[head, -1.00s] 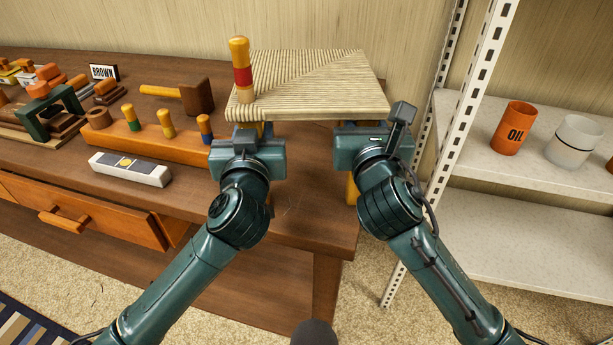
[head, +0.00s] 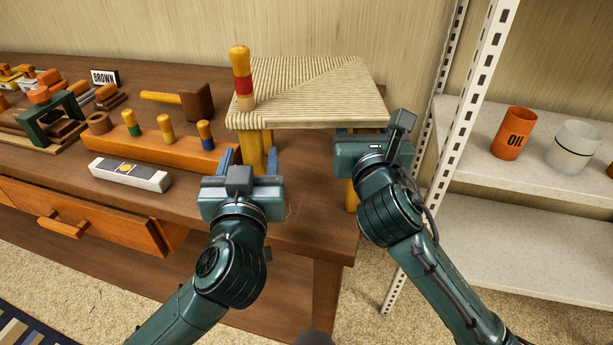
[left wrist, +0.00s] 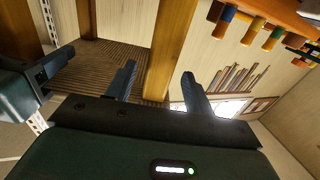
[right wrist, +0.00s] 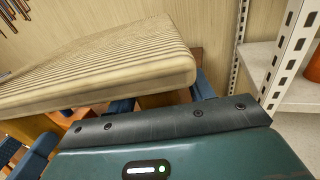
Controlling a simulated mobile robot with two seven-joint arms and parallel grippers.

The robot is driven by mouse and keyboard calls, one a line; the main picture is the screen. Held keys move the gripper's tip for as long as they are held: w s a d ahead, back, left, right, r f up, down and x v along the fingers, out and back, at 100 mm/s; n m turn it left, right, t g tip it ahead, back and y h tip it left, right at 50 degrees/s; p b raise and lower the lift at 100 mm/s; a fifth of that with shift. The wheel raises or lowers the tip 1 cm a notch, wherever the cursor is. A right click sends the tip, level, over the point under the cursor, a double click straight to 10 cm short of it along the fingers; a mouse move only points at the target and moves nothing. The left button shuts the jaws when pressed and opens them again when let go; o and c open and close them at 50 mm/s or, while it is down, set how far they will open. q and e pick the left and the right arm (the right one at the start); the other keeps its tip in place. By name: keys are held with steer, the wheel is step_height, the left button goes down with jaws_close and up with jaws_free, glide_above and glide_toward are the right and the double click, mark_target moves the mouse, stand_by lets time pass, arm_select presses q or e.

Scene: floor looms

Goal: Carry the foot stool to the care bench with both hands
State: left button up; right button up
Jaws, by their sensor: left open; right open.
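The foot stool has a pale woven seat (head: 310,95) and yellow legs, and it stands on the right end of the wooden bench (head: 300,215). My left gripper (head: 250,160) is open at the front left leg, its blue fingers one on each side. The left wrist view shows the wooden leg (left wrist: 170,45) between the open fingers, with no visible grip on it. My right gripper (head: 372,140) is at the seat's front right corner. In the right wrist view its open fingers reach under the seat edge (right wrist: 150,70); the seat hides most of what is between them.
A yellow peg with a red band (head: 241,80) stands at the seat's front left corner. A peg block (head: 150,142), a white-ended level-like bar (head: 130,173) and a mallet (head: 195,100) lie left. A metal shelf (head: 490,170) with an orange OIL can (head: 514,133) stands close right.

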steer(key=shift+s, duration=0.2)
arm_select(q)
steer(key=s, duration=0.5)
steer(key=shift+s+d, duration=0.1)
steer(key=shift+s, duration=0.1)
arm_select(e)
steer(key=s, duration=1.1)
steer(key=shift+s+d, duration=0.3)
steer(key=shift+s, duration=0.05)
